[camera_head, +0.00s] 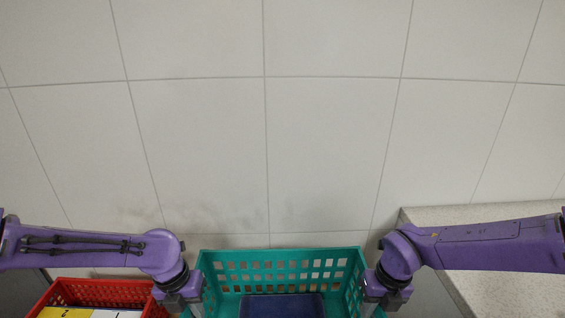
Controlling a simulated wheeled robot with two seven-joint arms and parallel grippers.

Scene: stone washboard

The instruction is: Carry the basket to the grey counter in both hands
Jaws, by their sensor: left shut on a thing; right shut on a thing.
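A teal plastic basket (280,255) with a perforated wall is at the bottom centre of the head view, cut off by the lower edge. A dark blue flat item (282,305) lies inside it. My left gripper (192,306) is at the basket's left side and shut on it. My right gripper (371,306) is at its right side and shut on it. The fingertips are partly hidden at the frame's bottom. A grey speckled counter (500,290) is at the lower right, partly under my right arm.
A red basket (105,287) with yellow and white items stands at the lower left, close to my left gripper. A white tiled surface (265,130) fills the upper view and is bare. The counter's visible top is clear.

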